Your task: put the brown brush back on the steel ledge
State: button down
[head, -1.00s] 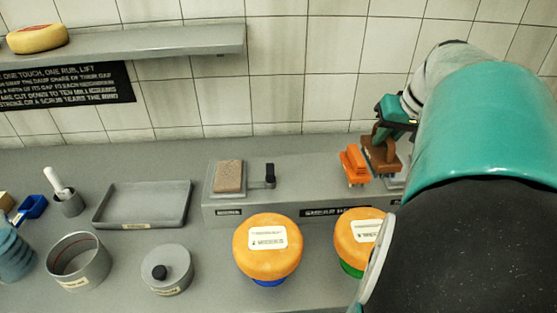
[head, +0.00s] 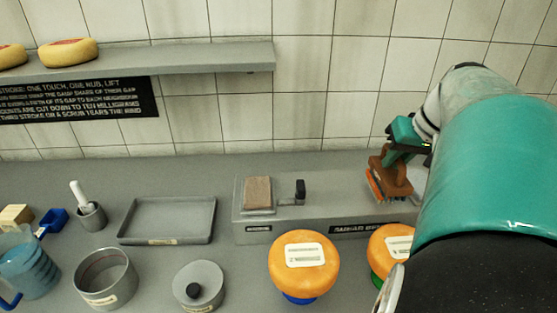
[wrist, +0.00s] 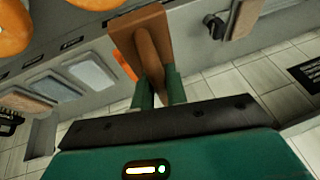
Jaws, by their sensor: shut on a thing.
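The brown brush (head: 396,180) is in my gripper (head: 396,152), over the right part of the steel ledge (head: 335,212). In the wrist view the brush (wrist: 128,38) has its upright grip between the two green fingers of my gripper (wrist: 158,78), which are shut on it. In the head view its block overlaps an orange brush (head: 374,186) that shows at its left and lower edge. I cannot tell whether the brown brush touches the ledge or the orange brush. My arm hides the ledge's right end.
A tan pad (head: 258,192) and a black upright piece (head: 300,190) are on the ledge's left part. Two orange cheese wheels (head: 303,262) (head: 391,243) stand in front. A grey tray (head: 168,236) and a lidded pot (head: 199,282) are further left. The tiled wall (head: 302,110) rises behind.

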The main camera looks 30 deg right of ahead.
jog(key=shift+w+d+f, duration=0.15)
jog(key=shift+w+f, duration=2.05)
jog(key=shift+w, duration=0.1)
jog(key=shift+w+d+f, duration=0.15)
jog(key=shift+w+f, duration=2)
jog(key=shift+w, duration=0.2)
jog(key=shift+w+d+f, duration=0.15)
jog(key=shift+w+f, duration=2.05)
jog(key=shift+w, duration=0.1)
jog(key=shift+f, duration=0.15)
jog(key=c, duration=1.4)
grip_release()
